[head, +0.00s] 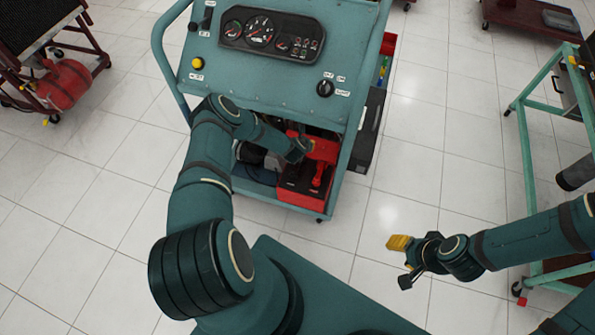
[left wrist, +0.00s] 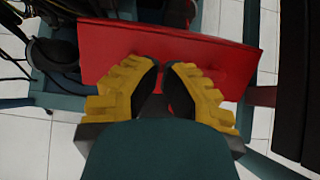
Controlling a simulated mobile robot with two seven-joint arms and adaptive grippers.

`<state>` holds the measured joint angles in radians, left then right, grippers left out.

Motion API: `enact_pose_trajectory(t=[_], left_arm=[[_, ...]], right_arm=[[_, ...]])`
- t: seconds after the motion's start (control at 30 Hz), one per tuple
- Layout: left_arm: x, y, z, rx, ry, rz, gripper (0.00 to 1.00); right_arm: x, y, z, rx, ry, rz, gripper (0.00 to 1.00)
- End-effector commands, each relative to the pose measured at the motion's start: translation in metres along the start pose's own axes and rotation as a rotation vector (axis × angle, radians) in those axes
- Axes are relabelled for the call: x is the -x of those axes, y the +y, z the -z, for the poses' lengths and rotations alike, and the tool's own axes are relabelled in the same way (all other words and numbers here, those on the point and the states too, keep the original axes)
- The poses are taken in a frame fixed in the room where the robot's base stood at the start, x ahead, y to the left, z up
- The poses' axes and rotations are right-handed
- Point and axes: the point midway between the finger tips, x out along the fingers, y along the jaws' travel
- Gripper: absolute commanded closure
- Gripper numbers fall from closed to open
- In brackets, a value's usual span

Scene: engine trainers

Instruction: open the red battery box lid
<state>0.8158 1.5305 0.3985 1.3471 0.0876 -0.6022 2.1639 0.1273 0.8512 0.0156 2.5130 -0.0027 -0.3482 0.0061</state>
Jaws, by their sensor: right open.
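The red battery box (head: 304,198) sits on the lower shelf of the teal engine trainer. Its red lid (head: 325,150) appears tilted up at the back of the box, above a dark opening. My left gripper (head: 302,148) is at the lid, partly hidden by its own arm. In the left wrist view, the yellow fingers of my left gripper (left wrist: 161,72) nearly meet in front of the broad red lid (left wrist: 170,48). Nothing shows clearly between the tips; contact with the lid is unclear. My right gripper (head: 402,262) is open and empty over the floor, right of the trainer.
The trainer's panel (head: 285,65) with gauges and knobs rises over the shelf. A side post (head: 352,150) stands right of the box. A teal frame (head: 530,150) stands at the right. A red cylinder (head: 66,85) is at the far left. Tiled floor between is clear.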

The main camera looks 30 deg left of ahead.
Motion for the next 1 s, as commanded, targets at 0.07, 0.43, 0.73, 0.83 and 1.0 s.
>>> enact_pose_trajectory(t=[0.07, 0.43, 0.73, 0.83, 1.0], left_arm=[[-0.006, 0.0, -0.009, 0.0, -0.003, 0.0, 1.0], [-0.015, 0.0, -0.027, -0.001, -0.001, 0.0, 1.0], [-0.015, 0.0, -0.028, -0.001, 0.0, 0.0, 1.0], [-0.015, 0.0, -0.028, -0.001, 0.0, 0.0, 1.0], [-0.015, 0.0, -0.028, -0.001, 0.0, 0.0, 1.0]], right_arm=[[-0.008, 0.003, 0.0, 0.001, 0.0, 0.0, 0.53], [-0.017, 0.006, 0.002, 0.001, 0.007, 0.0, 0.53], [-0.016, 0.006, 0.002, 0.001, 0.008, 0.0, 0.53], [-0.016, 0.006, 0.002, 0.001, 0.008, 0.0, 0.53], [-0.017, 0.006, 0.002, 0.001, 0.008, 0.0, 0.53]])
